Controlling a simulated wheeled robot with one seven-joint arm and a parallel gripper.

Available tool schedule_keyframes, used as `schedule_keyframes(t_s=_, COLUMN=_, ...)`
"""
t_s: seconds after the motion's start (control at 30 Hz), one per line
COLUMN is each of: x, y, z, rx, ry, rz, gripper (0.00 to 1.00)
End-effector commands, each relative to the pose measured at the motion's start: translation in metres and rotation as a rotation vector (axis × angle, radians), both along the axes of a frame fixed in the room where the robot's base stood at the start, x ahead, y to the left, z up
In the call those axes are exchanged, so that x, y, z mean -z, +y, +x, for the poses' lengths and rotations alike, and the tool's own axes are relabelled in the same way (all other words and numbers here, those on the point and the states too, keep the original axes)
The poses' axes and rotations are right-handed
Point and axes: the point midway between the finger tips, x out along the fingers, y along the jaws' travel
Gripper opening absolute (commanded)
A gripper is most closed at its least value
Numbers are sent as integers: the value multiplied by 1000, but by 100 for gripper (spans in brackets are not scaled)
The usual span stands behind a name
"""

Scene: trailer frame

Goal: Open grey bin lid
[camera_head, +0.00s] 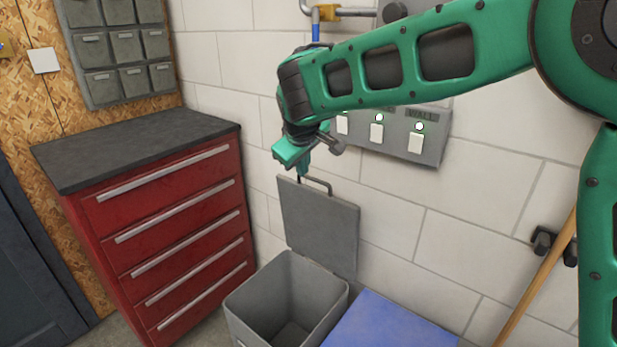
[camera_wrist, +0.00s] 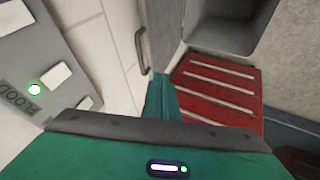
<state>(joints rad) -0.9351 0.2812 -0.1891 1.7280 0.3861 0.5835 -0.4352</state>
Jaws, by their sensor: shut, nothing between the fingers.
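The grey bin (camera_head: 290,300) stands on the floor between the red drawer cabinet and a blue bin, and I see down into its empty-looking inside. Its grey lid (camera_head: 320,225) stands upright, swung up at the back near the wall, with a bar handle (camera_head: 317,184) at its top edge. In the wrist view the handle (camera_wrist: 142,50) and the bin (camera_wrist: 225,25) also show. My gripper (camera_head: 299,176) is shut and empty, just above the lid's top edge beside the handle. In the wrist view my fingers (camera_wrist: 160,88) point toward the handle and lid. I cannot tell whether they touch.
The red drawer cabinet (camera_head: 180,235) stands left of the bin. A blue lid or box top (camera_head: 390,322) lies to its right. A grey switch panel (camera_head: 395,135) is on the block wall behind my arm. A wooden pole (camera_head: 535,285) leans at the far right.

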Motion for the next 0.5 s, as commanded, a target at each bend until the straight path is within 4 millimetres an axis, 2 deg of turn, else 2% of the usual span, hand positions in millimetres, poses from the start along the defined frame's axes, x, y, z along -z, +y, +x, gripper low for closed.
schedule_keyframes(t_s=0.17, x=18, y=1, z=12, rx=0, ry=2, rz=-4, gripper=0)
schedule_keyframes(t_s=0.5, x=70, y=5, z=48, rx=-2, ry=4, rz=-5, gripper=0)
